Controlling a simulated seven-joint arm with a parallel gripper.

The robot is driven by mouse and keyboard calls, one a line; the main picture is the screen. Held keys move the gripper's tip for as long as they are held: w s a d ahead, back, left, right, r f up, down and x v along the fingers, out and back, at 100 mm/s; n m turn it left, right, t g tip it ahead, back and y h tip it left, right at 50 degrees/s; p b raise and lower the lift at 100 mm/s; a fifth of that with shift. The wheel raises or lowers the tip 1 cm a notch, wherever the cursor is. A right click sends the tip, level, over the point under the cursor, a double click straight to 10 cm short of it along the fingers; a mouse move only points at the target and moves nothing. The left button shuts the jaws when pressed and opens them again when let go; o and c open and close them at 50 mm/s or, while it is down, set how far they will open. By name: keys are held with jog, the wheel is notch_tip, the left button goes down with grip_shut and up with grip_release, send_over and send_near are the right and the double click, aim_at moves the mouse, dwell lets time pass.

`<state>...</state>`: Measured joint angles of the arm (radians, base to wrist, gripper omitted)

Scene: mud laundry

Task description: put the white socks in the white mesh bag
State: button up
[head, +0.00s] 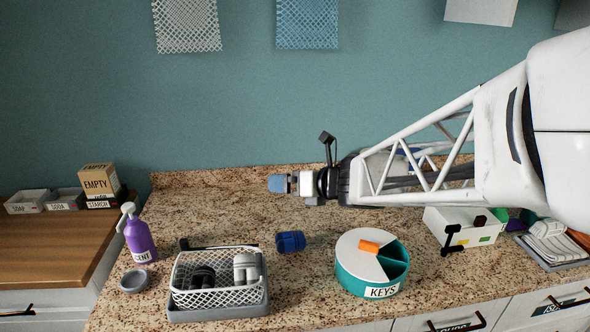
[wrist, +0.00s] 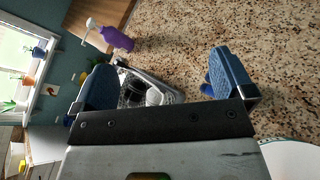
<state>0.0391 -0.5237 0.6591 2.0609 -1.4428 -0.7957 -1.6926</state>
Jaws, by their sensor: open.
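The white socks (head: 245,267) are a rolled bundle at the right inside a white mesh-sided container (head: 215,297) on the counter at lower left. They also show between my fingers in the wrist view (wrist: 155,97). A flat white mesh piece (head: 186,25), which looks like the white mesh bag, hangs on the wall at upper left; I cannot tell whether it has an opening. My gripper (head: 278,184) is in the air above the counter, right of and above the container. In the wrist view my gripper (wrist: 163,68) is open with nothing between its blue fingers.
Dark socks (head: 203,276) lie beside the white ones. A blue roll (head: 290,241) lies right of the container. A purple bottle (head: 139,238) and a round KEYS box (head: 371,266) stand either side. A blue mesh piece (head: 307,22) hangs nearby. The back counter is clear.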

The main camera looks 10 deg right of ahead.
jog(key=s+d+r+m+h, duration=0.1)
jog(key=s+d+m+h, duration=0.25)
jog(key=m, duration=0.45)
jog(key=s+d+r+m+t+h, duration=0.15)
jog(key=d+m+h, duration=0.3)
jog(key=m, duration=0.45)
jog(key=s+d+m+g+h, duration=0.1)
jog(key=s+d+m+h, duration=0.3)
jog(key=m, duration=0.4)
jog(key=s+f+m+g+y, duration=0.1)
jog(key=s+f+m+g, duration=0.1)
jog(key=s+m+g, duration=0.2)
jog(key=s+a+f+m+g+y, duration=0.1)
jog(key=s+f+m+g, duration=0.1)
jog(key=s+m, duration=0.9)
jog(key=s+g, duration=0.1)
jog(key=s, duration=0.3)
jog(key=shift+a+f+m+g, duration=0.15)
jog(key=shift+f+m+g, duration=0.1)
jog(key=shift+m+g, duration=0.1)
